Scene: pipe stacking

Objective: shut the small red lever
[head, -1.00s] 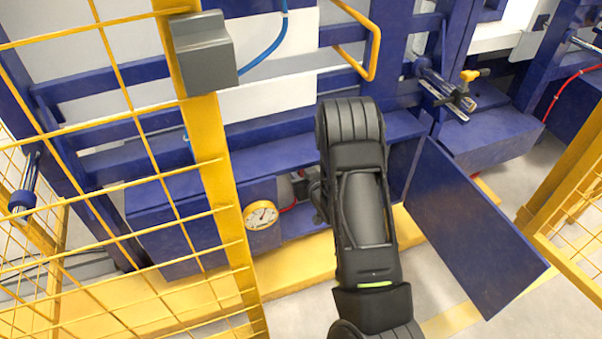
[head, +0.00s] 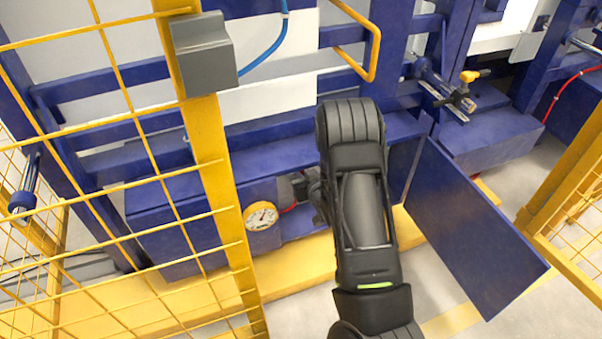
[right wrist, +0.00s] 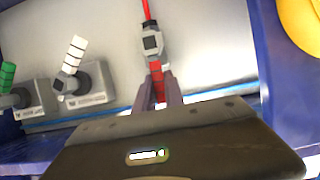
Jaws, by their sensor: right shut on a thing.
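The small red lever (right wrist: 156,72) sits on a grey valve body (right wrist: 151,42) in the right wrist view, with a red line running up from it. My right gripper (right wrist: 159,84) is shut on the red lever, with its fingers on either side. In the head view my right arm reaches into the open blue cabinet (head: 258,192). The arm hides the lever there, and the gripper (head: 318,197) is only partly visible. My left gripper is not in view.
A white-handled valve (right wrist: 75,55) and a green-handled valve (right wrist: 7,75) stand left of the red one. A round yellow gauge (head: 261,216) is on the cabinet front. The open blue door (head: 470,225) is right of my arm. Yellow fencing (head: 215,165) stands at left.

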